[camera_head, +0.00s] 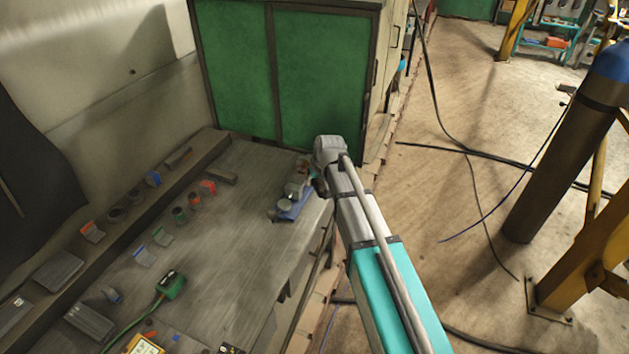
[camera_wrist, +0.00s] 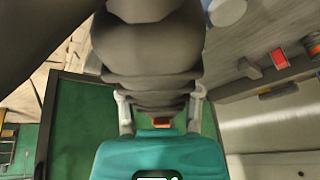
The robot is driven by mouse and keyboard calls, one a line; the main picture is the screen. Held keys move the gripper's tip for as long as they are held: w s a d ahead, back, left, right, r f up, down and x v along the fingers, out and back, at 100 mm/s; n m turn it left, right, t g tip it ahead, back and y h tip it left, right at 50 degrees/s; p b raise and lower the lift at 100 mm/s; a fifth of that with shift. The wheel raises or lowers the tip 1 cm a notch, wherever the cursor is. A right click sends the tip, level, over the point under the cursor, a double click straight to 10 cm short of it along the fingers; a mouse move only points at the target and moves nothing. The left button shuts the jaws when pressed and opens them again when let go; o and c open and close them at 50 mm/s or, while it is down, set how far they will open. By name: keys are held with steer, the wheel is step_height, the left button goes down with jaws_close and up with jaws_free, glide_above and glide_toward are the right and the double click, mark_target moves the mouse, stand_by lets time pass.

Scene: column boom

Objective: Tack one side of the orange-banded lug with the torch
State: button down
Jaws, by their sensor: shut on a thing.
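In the wrist view my gripper (camera_wrist: 161,112) has its pale fingers shut on a teal body with a dark display, which looks like the torch (camera_wrist: 160,157). Its tip is out of view. In the head view my gripper (camera_head: 290,203) is over the bench's right edge, with a blue part below it. A lug with an orange-red band (camera_head: 92,231) stands on the ledge at the left, well away from my gripper. A similar orange-red marked piece (camera_head: 208,187) sits on the bench, nearer. I cannot tell which is the orange-banded lug.
The bench (camera_head: 235,240) is bare in the middle. Several small rings and banded pieces line its left side. A green box (camera_head: 170,285) with a cable lies at the front. A green-panelled cabinet (camera_head: 325,65) stands behind. A gas cylinder (camera_head: 565,145) stands right.

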steer(key=shift+w+a+p+v, duration=0.15)
steer(key=shift+p+v, duration=1.7)
steer(key=shift+v, duration=0.15)
steer(key=shift+w+a+p+v, duration=0.15)
steer(key=shift+p+v, duration=1.65)
steer(key=shift+v, duration=0.2)
steer(key=shift+r, duration=0.15)
